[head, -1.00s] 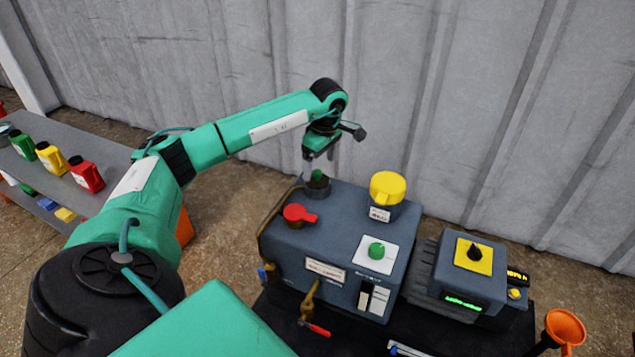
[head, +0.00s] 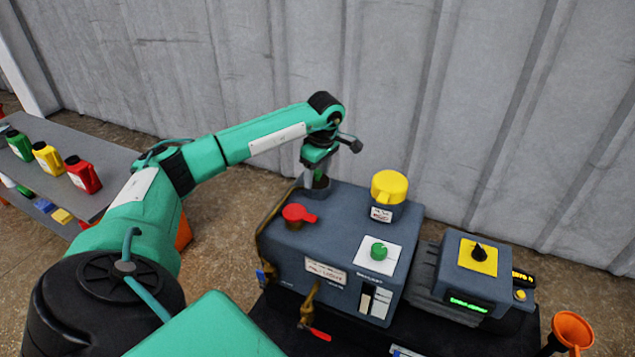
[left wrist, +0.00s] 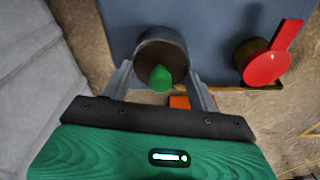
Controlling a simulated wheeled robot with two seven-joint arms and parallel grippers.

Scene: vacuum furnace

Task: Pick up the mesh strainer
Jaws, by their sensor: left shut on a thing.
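The green knob of what looks like the mesh strainer (head: 319,181) stands in a round dark port at the back left of the blue-grey furnace body. The knob also shows in the left wrist view (left wrist: 161,79), in front of the port's mouth; any mesh is hidden inside the port. My left gripper (head: 315,177) reaches down over the port from above. In the left wrist view its two fingers (left wrist: 161,76) lie on either side of the green knob, shut on it. My right gripper is in neither view.
The furnace body (head: 340,235) carries a red-handled valve (head: 299,214), a yellow cap (head: 388,187) and a green dial (head: 379,251). A control box (head: 470,285) stands at the right, with an orange funnel (head: 572,328) beyond. A bottle shelf (head: 110,165) is at left. A corrugated wall stands behind.

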